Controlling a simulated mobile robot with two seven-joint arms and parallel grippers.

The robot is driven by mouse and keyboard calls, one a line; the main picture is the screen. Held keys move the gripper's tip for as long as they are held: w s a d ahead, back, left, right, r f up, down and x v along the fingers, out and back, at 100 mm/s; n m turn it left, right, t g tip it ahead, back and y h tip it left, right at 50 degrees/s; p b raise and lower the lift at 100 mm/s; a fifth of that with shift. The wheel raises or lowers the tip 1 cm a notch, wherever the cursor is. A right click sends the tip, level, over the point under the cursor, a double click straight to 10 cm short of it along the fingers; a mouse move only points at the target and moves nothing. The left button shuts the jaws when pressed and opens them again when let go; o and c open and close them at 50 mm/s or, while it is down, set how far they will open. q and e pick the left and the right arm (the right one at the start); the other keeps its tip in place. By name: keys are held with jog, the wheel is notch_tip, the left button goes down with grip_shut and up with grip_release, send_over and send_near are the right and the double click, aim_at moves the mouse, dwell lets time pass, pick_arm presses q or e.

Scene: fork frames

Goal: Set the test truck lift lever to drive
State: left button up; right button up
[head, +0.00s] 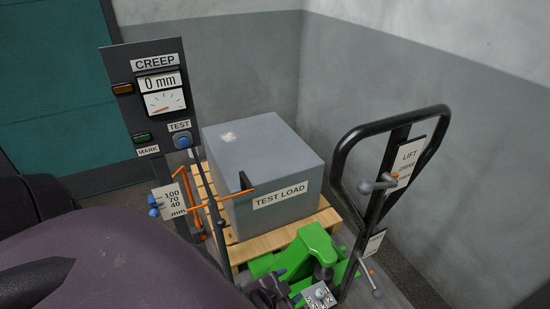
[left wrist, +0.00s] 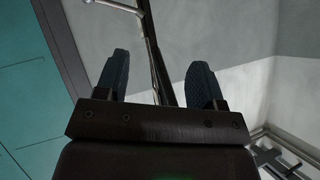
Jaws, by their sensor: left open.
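The test truck's black loop handle (head: 345,150) stands at the right in the head view. A plate (head: 408,160) on it reads LIFT, with a smaller, hard-to-read line below. The lift lever (head: 378,186), grey with round knobs, sticks out beside the plate's lower part; its setting cannot be told. My left gripper (head: 268,292) is low in the head view, partly hidden by my purple arm, by the green truck body (head: 305,254) and left of and below the lever. In the left wrist view its fingers (left wrist: 160,85) are apart and empty, with a dark post beyond. My right gripper is not seen.
A grey TEST LOAD block (head: 270,165) sits on a wooden pallet (head: 245,250). A CREEP panel (head: 155,95) reading 0 mm and an orange-armed gauge stand left of it. Another knobbed lever (head: 377,293) is low on the truck. Grey walls close the back and right.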

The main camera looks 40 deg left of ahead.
pick_arm(q)
jog(key=shift+s+a+f+n, duration=0.3)
jog(key=shift+s+a+n, duration=0.25)
jog(key=shift+n, duration=0.15)
jog(key=shift+s+a+f+n, duration=0.3)
jog(key=shift+s+a+n, duration=0.15)
jog(key=shift+n, duration=0.25)
jog(key=shift+w, duration=0.1)
